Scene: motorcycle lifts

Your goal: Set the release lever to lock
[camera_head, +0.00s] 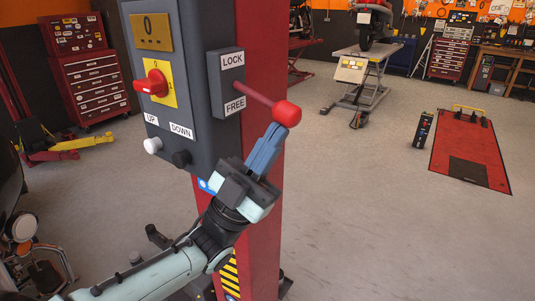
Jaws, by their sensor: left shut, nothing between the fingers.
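The release lever (266,101) is a red rod with a round red knob (287,113). It comes out of a grey box (225,83) marked LOCK at the top and FREE at the bottom. The lever points right and slopes down a little. My left gripper (274,130) is shut and empty, its blue fingers pointing up just below the knob. The fingertips are touching or very near the knob; I cannot tell which. My right gripper is not in view.
The grey control panel (196,125) beside the lever box carries a red rotary switch (152,83), a white UP button (152,145) and a black DOWN button (181,158). It is on a red post (265,200).

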